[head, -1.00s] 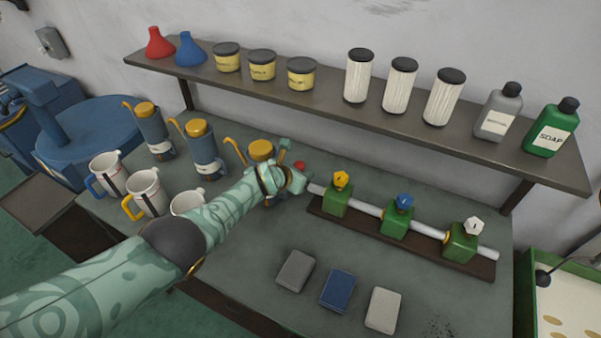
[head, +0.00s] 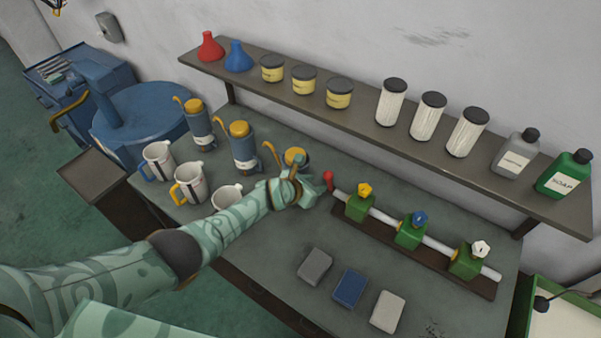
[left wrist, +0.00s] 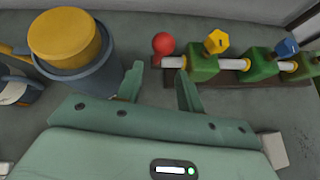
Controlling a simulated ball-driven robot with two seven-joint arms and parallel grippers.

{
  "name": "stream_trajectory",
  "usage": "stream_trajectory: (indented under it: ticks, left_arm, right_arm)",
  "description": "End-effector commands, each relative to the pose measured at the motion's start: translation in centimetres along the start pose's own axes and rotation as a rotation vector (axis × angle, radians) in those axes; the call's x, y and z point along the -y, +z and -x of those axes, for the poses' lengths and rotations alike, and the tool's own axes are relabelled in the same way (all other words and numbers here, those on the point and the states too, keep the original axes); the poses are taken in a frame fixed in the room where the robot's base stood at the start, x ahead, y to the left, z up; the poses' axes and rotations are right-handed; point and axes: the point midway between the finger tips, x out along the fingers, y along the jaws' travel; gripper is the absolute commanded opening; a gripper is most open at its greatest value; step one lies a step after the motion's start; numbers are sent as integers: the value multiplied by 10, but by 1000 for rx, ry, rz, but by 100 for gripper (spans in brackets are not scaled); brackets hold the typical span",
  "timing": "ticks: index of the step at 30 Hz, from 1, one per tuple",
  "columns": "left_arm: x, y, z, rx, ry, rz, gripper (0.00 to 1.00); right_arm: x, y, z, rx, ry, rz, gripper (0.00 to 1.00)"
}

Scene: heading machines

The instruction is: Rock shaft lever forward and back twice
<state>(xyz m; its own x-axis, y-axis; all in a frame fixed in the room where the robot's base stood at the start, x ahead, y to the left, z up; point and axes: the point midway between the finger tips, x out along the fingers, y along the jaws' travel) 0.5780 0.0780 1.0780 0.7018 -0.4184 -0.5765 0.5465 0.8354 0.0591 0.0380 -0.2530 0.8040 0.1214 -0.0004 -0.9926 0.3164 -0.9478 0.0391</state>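The shaft lever (head: 328,180) has a red knob and sits at the left end of a silver shaft (head: 436,244). The shaft runs through green bearing blocks on a dark base. The red knob also shows in the left wrist view (left wrist: 163,43), beyond the fingertips. My left gripper (head: 308,190) is just left of the lever in the head view. In the left wrist view its two fingers (left wrist: 159,82) are spread with nothing between them, apart from the knob. My right gripper is not in view.
Yellow-topped oilers (head: 242,146) and white mugs (head: 190,185) stand left of the gripper. Grey, blue and pale blocks (head: 349,288) lie at the front of the bench (head: 275,255). A shelf (head: 360,125) with jars and bottles runs above the back.

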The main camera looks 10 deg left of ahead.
Motion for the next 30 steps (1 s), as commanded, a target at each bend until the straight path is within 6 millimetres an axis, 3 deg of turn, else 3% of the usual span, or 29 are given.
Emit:
stream_trajectory:
  ticks: [1, 9, 15, 23, 26, 29, 30]
  left_arm:
    - [-1, 6, 16, -2, 0, -1, 37]
    - [0, 4, 58, -1, 0, -2, 37]
    - [0, 1, 70, 0, 0, -1, 37]
    - [0, 0, 70, 0, 0, -1, 37]
    - [2, 3, 71, 20, 1, 22, 37]
    - [10, 25, 79, 137, 17, 153, 37]
    - [12, 39, 88, 216, 33, 250, 37]
  right_arm:
    - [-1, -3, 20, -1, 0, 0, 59]
    - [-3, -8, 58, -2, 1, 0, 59]
    - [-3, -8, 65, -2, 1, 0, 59]
    - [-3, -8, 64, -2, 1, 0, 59]
    - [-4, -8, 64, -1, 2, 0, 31]
    - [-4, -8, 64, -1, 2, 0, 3]
    - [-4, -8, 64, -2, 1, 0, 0]
